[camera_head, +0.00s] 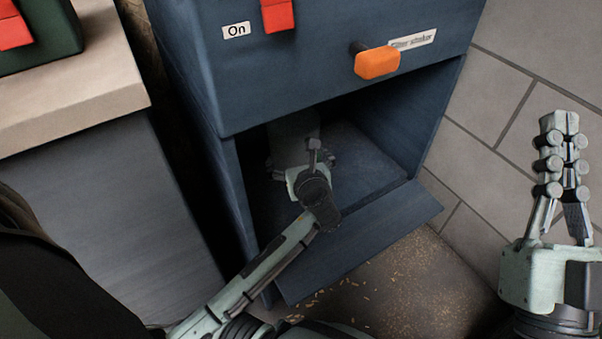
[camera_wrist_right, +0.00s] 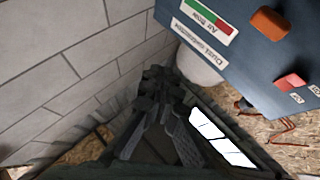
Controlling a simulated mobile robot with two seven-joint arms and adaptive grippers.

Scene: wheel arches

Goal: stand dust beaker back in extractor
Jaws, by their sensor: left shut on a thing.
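The extractor (camera_head: 330,70) is a dark blue cabinet with an open compartment low in its front. The dust beaker (camera_head: 293,140), a grey-green cylinder, stands inside towards the left of the compartment and looks roughly upright. Its lower part is hidden by my left gripper (camera_head: 305,165), which reaches in from the front and is shut on the beaker. The fingertips are partly hidden by the wrist. My right gripper (camera_head: 562,150) is outside to the right of the extractor, fingers together and empty, pointing up in the head view. It also shows in the right wrist view (camera_wrist_right: 158,85).
The extractor bears an orange knob (camera_head: 377,62) and a red switch (camera_head: 278,15). A blue flap (camera_head: 365,240) lies lowered in front of the opening. A bench (camera_head: 75,110) stands left, a tiled wall (camera_head: 490,175) right. Shavings litter the floor (camera_head: 400,290).

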